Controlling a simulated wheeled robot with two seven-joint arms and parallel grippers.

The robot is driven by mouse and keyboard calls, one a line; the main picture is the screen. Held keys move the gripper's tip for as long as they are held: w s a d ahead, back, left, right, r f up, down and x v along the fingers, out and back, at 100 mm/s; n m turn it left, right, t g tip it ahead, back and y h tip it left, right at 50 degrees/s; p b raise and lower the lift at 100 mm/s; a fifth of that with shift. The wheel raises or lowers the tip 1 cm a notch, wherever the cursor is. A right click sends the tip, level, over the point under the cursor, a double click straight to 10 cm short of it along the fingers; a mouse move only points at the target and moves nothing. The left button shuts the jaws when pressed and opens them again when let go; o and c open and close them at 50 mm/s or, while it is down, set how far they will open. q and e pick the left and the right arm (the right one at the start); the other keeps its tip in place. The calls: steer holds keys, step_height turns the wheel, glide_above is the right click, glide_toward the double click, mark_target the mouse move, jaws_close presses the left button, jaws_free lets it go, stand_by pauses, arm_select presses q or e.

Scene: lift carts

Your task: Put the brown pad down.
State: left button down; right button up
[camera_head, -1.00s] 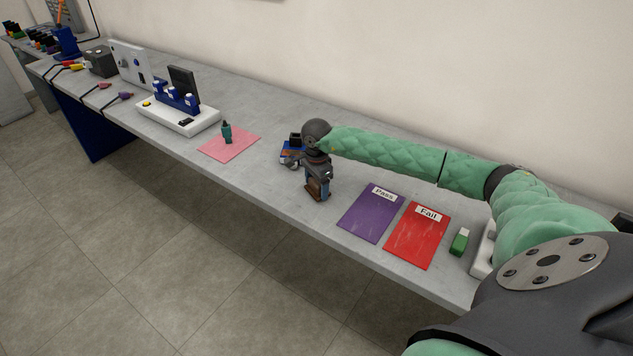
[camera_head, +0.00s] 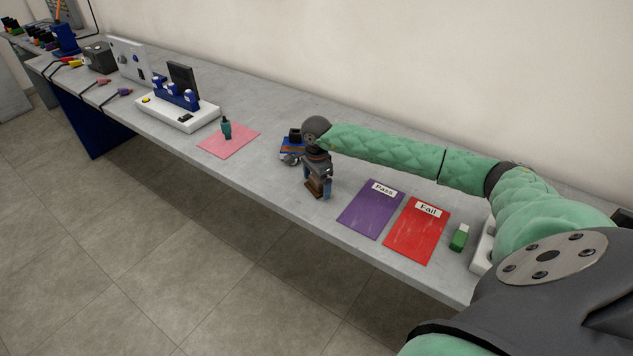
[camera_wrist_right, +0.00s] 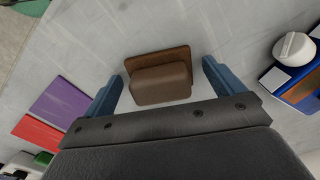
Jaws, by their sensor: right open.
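The brown pad (camera_wrist_right: 160,80) lies between the fingers of my right gripper (camera_wrist_right: 160,84) in the right wrist view, a block on a flat brown base. A gap shows on each side of it, so the open blue fingers do not hold it. In the head view the pad (camera_head: 314,187) shows just under the right gripper (camera_head: 318,187), close to the front edge of the grey bench. It appears to rest on the bench top. My left gripper is not in view.
A purple Pass mat (camera_head: 371,212) and a red Fail mat (camera_head: 417,232) lie to the right, with a green-and-white block (camera_head: 459,238) beyond. A blue device (camera_head: 291,149) stands close behind the gripper. A pink mat (camera_head: 229,142) with a teal bottle (camera_head: 226,129) lies left.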

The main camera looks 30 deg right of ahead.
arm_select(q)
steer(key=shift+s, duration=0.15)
arm_select(e)
steer(key=shift+r, duration=0.1)
steer(key=shift+r, duration=0.3)
step_height(320, 180, up, 4)
steer(key=b, duration=0.2)
steer(key=shift+f+b, duration=0.1)
steer(key=shift+b, duration=0.2)
step_height(320, 180, up, 6)
steer(key=b, duration=0.2)
steer(key=shift+b, duration=0.4)
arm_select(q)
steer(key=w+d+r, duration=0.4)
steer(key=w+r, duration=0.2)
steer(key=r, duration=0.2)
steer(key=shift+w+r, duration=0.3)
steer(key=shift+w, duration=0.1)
arm_select(e)
steer(key=shift+r, duration=0.85)
